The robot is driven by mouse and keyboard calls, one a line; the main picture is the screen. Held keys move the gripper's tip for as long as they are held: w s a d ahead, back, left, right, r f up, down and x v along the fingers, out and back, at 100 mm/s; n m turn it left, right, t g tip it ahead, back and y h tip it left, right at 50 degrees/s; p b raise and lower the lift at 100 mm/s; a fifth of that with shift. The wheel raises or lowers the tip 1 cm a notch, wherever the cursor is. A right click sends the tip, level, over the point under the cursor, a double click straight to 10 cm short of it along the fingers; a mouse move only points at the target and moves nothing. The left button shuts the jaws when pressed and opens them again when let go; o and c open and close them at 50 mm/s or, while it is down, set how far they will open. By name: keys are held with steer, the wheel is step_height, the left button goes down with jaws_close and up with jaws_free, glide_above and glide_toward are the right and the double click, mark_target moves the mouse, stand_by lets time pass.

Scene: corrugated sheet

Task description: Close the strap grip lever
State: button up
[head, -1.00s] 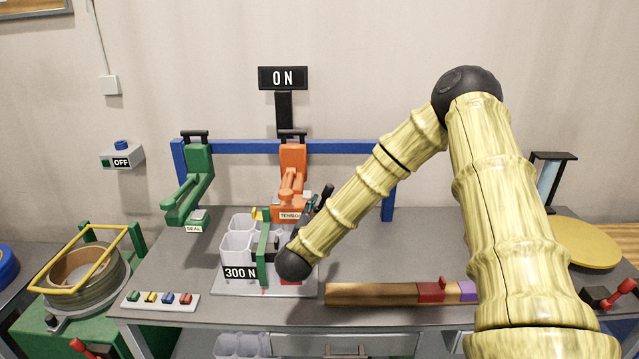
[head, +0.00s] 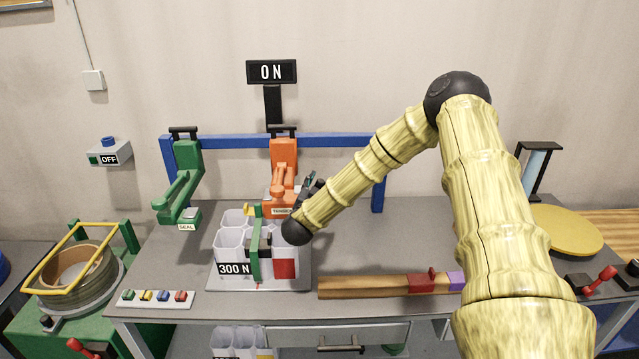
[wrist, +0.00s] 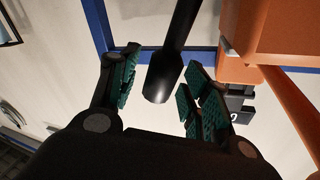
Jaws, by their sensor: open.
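The orange tensioner (head: 284,165) hangs from the blue rail at the back of the bench. My gripper (head: 313,182) is just right of its lower part, small and partly hidden by my wrist in the head view. In the wrist view, my gripper (wrist: 160,72) is open, with green-padded fingers on either side of a black rod (wrist: 176,45) with a rounded end. The rod looks like a lever handle; I cannot tell whether the fingers touch it. The orange body (wrist: 275,35) is at the right there. The lever's joint is hidden.
White bins (head: 228,250) with a green upright and a 300 N sign stand below the tensioner. The green sealer (head: 185,180) hangs at left. A wooden bar (head: 365,286) lies at the front. The bench (head: 430,240) is clear behind the bar.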

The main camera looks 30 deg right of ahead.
steer(key=shift+w+d, duration=0.15)
jaws_close()
stand_by(0.4)
steer(key=shift+w+a+r+n+t+b, duration=0.1)
steer(key=shift+w+a+n+t+b, duration=0.3)
steer(key=shift+a+n, duration=0.55)
steer(key=shift+w+a+r+n+t+b, duration=0.1)
steer(key=shift+w+a+n+t+b, duration=0.3)
steer(key=shift+n, duration=0.95)
steer(key=shift+a, duration=0.1)
jaws_free()
steer(key=shift+r, duration=0.1)
